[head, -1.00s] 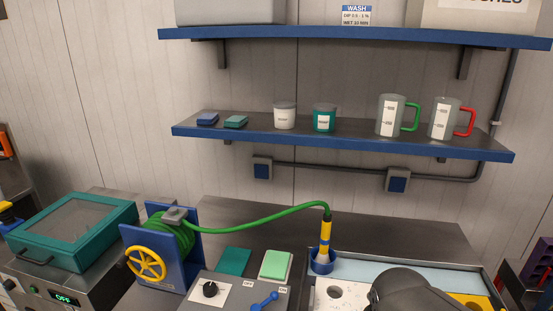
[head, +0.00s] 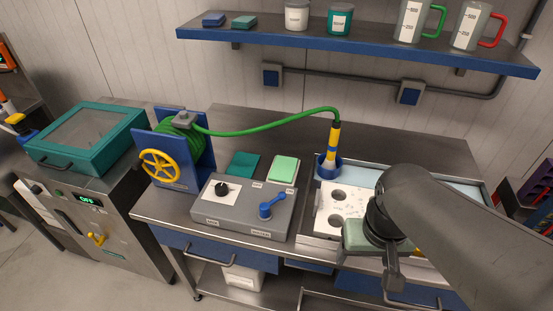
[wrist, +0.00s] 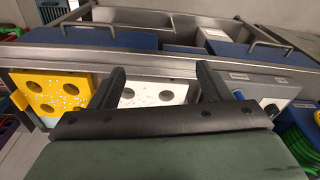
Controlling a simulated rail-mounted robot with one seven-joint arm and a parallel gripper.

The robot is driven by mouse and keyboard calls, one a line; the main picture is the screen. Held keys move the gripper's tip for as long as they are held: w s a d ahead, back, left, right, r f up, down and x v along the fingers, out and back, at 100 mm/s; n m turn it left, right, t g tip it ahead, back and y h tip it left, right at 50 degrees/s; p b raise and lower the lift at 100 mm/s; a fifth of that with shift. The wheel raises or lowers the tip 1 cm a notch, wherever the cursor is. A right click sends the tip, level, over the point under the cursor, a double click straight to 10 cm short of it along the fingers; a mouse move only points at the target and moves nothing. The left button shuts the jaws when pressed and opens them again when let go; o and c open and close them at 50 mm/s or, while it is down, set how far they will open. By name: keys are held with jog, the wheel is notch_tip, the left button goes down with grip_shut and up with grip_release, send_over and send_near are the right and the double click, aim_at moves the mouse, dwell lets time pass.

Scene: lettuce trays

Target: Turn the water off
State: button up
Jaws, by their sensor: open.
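The grey control box (head: 235,218) stands on the bench left of the white tray. On its right side is the blue water lever (head: 271,206), its arm angled up and right toward the right-hand of two small labels. A black knob (head: 222,189) sits on the box's left side. The box also shows at the right in the wrist view (wrist: 258,82). My gripper (head: 392,282) is right of the box, over the front of the tray area. In the wrist view my gripper (wrist: 158,84) has its fingers wide apart with nothing between them.
A green hose (head: 265,125) arches from the blue reel (head: 190,182) to a yellow nozzle (head: 333,138) in a blue holder. The white tray (head: 327,205) has round holes. A shelf (head: 350,50) with cups and jugs hangs above. Blue drawers front the bench.

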jog(key=shift+w+a+f, duration=0.1)
jog(key=shift+f, duration=0.05)
jog(key=c, duration=0.5)
jog(key=w+a+f+y+b, duration=0.1)
jog(key=w+a+f+m+b, duration=0.1)
jog(key=w, duration=0.1)
jog(key=w+a+m+t+y+b, duration=0.1)
jog(key=a, duration=0.1)
jog(key=shift+w+f+y, duration=0.2)
jog(key=shift+f+y, duration=0.1)
jog(key=shift+f, duration=0.1)
grip_shut()
jog(key=w+a+f+m+t+y+b, duration=0.1)
jog(key=w+m+t+b, duration=0.1)
jog(key=w, duration=0.3)
jog(key=w+a+m+t+y+b, duration=0.1)
jog(key=w+a+m+y+b, duration=0.1)
jog(key=w+m, duration=0.3)
jog(key=shift+w+a+f+t+b, duration=0.25)
jog(key=shift+w+f+t+b, duration=0.2)
jog(key=shift+w, duration=0.1)
